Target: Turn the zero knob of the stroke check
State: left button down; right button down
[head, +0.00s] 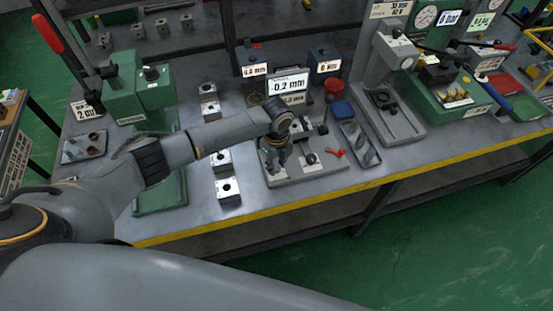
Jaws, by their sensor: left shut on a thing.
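My left gripper (274,163) points down over the left part of the plate. Its fingers are shut on a small part there, which looks like the zero knob; the fingers mostly hide it. A dark round part on a pale square (312,158) sits on the plate to the right of the gripper. My right gripper is not in view.
Several valve blocks (229,189) stand in a row left of the plate. A small red part (335,153) lies at the plate's right. A green machine (158,90) stands left.

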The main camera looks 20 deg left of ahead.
aim_at(276, 166)
pick_arm(q)
jog(key=shift+n+p, duration=1)
jog(key=shift+n, duration=0.9)
jog(key=shift+w, duration=0.1)
jog(key=c, duration=1)
grip_release()
notch_tip(276, 166, up, 12)
jog(key=shift+r, duration=0.1)
